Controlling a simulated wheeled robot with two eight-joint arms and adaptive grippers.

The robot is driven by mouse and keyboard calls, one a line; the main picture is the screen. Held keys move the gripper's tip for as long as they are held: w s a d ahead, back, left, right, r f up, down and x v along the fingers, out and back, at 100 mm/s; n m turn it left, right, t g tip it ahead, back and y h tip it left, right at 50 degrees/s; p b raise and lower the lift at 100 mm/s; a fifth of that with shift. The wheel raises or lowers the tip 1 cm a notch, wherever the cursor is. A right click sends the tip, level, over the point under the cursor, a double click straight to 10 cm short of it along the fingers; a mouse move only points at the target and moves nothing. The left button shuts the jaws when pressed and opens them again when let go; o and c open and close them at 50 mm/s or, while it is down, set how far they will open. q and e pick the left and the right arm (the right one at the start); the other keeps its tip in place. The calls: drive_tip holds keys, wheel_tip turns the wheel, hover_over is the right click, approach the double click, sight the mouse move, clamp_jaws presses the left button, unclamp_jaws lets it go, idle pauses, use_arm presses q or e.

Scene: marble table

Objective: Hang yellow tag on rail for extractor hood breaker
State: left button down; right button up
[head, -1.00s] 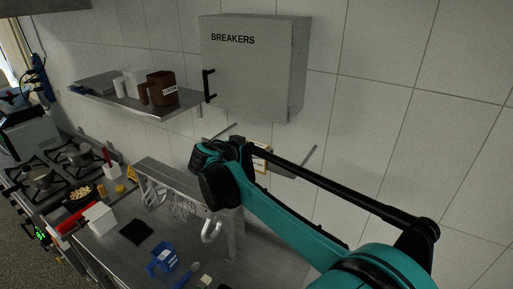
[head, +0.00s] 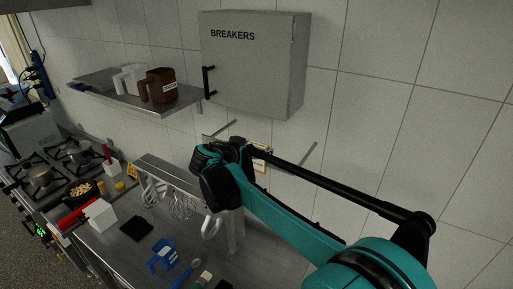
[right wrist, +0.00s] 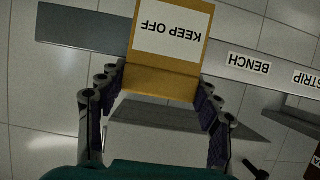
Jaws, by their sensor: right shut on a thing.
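The yellow tag (right wrist: 161,80) has a white label reading KEEP OFF, upside down in the right wrist view. My right gripper (right wrist: 163,78) is shut on its near end, one finger on each side. The tag overlaps the grey rail (right wrist: 80,28); I cannot tell whether it touches or hangs on it. The rail bears white labels, BENCH (right wrist: 249,63) and STRIP (right wrist: 308,78). In the head view, my arm hides most of the gripper and tag, and the rail (head: 284,165) shows below the breaker box (head: 250,80). My left gripper is out of view.
A wall shelf (head: 130,98) with jugs and a brown cocoa container (head: 161,84) is left of the breaker box. Below, a utensil rack (head: 178,178) with whisks stands on the steel counter. A blue scoop (head: 163,258) lies in front. The wall at right is bare.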

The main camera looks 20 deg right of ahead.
drive_tip(key=shift+f, duration=0.15)
drive_tip(key=o, duration=1)
drive_tip(key=shift+o, duration=0.2)
drive_tip(key=shift+a, duration=0.1)
drive_tip(key=v, duration=1.1)
drive_tip(key=shift+s+a+r, duration=0.2)
drive_tip(key=shift+s+a, duration=0.05)
drive_tip(key=s+d+f+n+g+y+b, duration=0.1)
drive_tip(key=s+d+f+b, duration=0.1)
drive_tip(key=s+f+b, duration=0.45)
drive_tip(key=s+d+f+n+g+y+b, duration=0.15)
drive_tip(key=f+b, duration=0.25)
drive_tip(key=f, duration=0.6)
drive_tip(key=s+d+f+n+y+b, duration=0.25)
drive_tip(key=f+b, duration=0.25)
drive_tip(key=f, duration=0.4)
drive_tip(key=s+f+n+y+b, duration=0.1)
drive_tip(key=s+f+b, duration=0.3)
drive_tip(key=f, duration=0.5)
drive_tip(key=s+a+f+n+y+b, duration=0.1)
drive_tip(key=s+f+b, duration=0.4)
drive_tip(key=f, duration=0.5)
drive_tip(key=s+a+f+n+y+b, duration=0.1)
drive_tip(key=s+f+n+y+b, duration=0.1)
drive_tip(key=f+b, duration=0.5)
wheel_tip(320, 180, down, 2)
drive_tip(key=s+y, duration=0.1)
drive_tip(key=s, duration=0.1)
drive_tip(key=shift+s+n, duration=0.3)
